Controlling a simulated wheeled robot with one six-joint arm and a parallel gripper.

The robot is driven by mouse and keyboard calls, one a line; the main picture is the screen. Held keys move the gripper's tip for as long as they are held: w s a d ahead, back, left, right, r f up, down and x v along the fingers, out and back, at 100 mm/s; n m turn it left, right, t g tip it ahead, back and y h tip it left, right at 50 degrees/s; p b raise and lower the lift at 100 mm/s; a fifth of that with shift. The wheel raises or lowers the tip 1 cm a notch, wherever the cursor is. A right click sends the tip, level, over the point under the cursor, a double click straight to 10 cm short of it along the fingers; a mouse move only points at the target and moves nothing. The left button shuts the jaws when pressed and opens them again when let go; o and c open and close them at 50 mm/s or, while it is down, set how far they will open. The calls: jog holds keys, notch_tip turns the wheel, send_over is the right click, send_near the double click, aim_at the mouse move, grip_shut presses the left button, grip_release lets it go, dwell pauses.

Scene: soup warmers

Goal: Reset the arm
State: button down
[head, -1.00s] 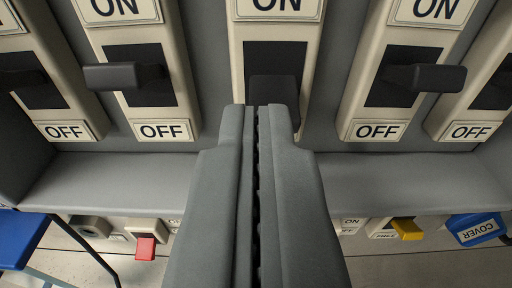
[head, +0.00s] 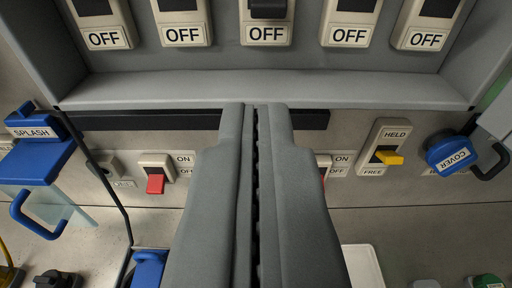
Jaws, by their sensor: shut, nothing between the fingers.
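My gripper (head: 257,106) is shut and empty, its two grey fingers pressed together and pointing up the middle of the head view. The fingertips appear in front of the lower panel (head: 200,145), under a row of large switches, and no contact shows. The middle switch (head: 267,35) has its dark lever low, just above its OFF label. The levers of the other large switches are outside the picture.
A grey ledge (head: 180,92) runs below the switches. A blue SPLASH piece (head: 35,150) with a handle stands at left.

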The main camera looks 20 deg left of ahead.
dwell(0.3)
jog(key=s+f+m+h, duration=0.1)
jog(key=s+f, duration=0.5)
jog(key=s, duration=0.7)
jog(key=s+a+f+m+t+h, duration=0.1)
jog(key=s+f, duration=0.4)
jog(key=s, duration=0.8)
jog(key=s+a+f+m+h, duration=0.1)
jog(key=s+f+h, duration=0.2)
jog(key=s, duration=0.9)
notch_tip(320, 180, down, 4)
jog(key=shift+s+a+r+m+t, duration=0.15)
jog(key=shift+s+a+m+t, duration=0.15)
jog(key=shift+s, duration=0.1)
